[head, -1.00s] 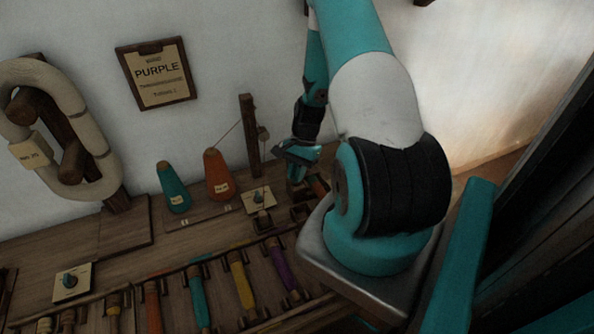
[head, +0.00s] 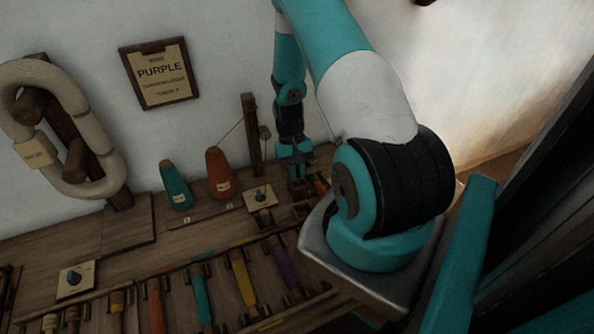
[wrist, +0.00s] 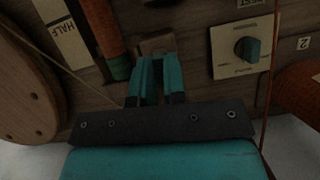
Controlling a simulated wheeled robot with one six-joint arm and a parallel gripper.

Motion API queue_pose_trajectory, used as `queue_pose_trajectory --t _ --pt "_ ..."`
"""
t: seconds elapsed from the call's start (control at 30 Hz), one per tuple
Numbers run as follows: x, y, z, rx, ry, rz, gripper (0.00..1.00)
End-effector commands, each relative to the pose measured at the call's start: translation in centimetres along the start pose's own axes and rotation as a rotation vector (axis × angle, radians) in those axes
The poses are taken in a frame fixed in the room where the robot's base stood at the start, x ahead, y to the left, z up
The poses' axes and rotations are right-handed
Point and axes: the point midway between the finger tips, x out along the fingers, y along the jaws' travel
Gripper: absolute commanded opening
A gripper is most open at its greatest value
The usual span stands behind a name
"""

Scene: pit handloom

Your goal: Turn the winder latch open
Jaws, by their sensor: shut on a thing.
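My gripper (wrist: 156,62) points down at the wooden bench in the wrist view, its two teal fingers close together. Between and just beyond the fingertips is a small brown wooden block (wrist: 156,44), which looks like the winder latch. The fingers are shut on it and cover much of it, so its angle cannot be told. In the head view my gripper (head: 298,188) is low at the bench, right of a dial plate (head: 260,198), and the latch cannot be made out there.
A teal knob (wrist: 247,49) on a pale plate is right of the fingers. An orange-red bobbin (wrist: 109,38) is close on their left. Teal (head: 176,188) and orange (head: 219,175) cones and a wooden post (head: 251,135) stand left of my gripper. Threads run nearby.

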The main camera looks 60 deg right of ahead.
Motion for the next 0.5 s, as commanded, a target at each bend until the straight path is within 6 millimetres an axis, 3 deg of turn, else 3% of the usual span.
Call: queue_pose_trajectory --t 0.5 --pt "0.51 -0.04 0.26 -0.099 -0.011 0.04 0.0"
